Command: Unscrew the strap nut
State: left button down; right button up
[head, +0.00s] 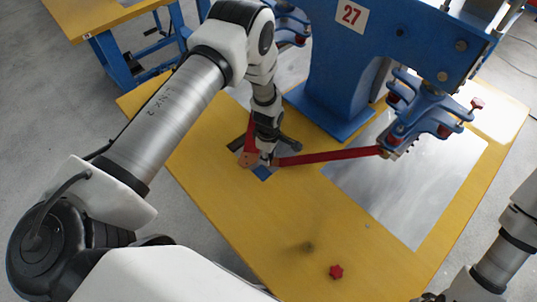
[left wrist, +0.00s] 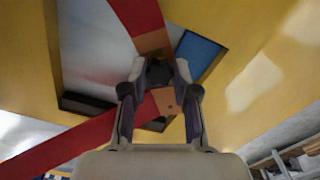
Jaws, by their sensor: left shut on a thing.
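My left gripper (head: 267,160) points down over the meeting point of the red strap ends on the yellow table. The left wrist view shows its two fingers (left wrist: 160,72) closed around a small dark piece, which looks like the strap nut (left wrist: 159,73) and is mostly hidden between them. One red strap (head: 325,157) runs from there to the blue clamp bracket at the right. Another red strap piece (left wrist: 137,14) comes in at the top of the wrist view. Tan strap ends (left wrist: 166,101) lie at the fingers. My right arm is at the lower right; its gripper is out of view.
The blue machine marked 27 (head: 350,60) stands behind, with a clamp bracket (head: 425,108) carrying red knobs. A loose red star knob (head: 336,271) lies on the yellow table (head: 225,215) near its front edge. A grey plate (head: 440,195) covers the right side.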

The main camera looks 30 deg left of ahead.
pick_arm(q)
jog(key=n, duration=0.4)
pick_arm(e)
jog(key=shift+r, duration=0.35)
pick_arm(q)
jog(key=n+p, duration=0.1)
jog(key=n, duration=0.3)
jog(key=shift+s+n, duration=0.1)
jog(key=shift+n, duration=0.3)
pick_arm(e)
jog(key=shift+r, duration=0.35)
pick_arm(q)
jog(key=n, duration=0.4)
jog(key=shift+a+p, duration=0.1)
jog(key=shift+p, duration=0.3)
pick_arm(e)
jog(key=shift+r, duration=0.3)
pick_arm(q)
jog(key=n, duration=0.2)
jog(key=shift+f+n, duration=0.15)
jog(key=shift+n, duration=0.25)
jog(key=c, duration=1)
grip_release()
jog(key=shift+o, duration=0.4)
jog(key=shift+a, duration=0.1)
pick_arm(e)
jog(key=shift+w+a, duration=0.1)
jog(key=shift+w, duration=0.05)
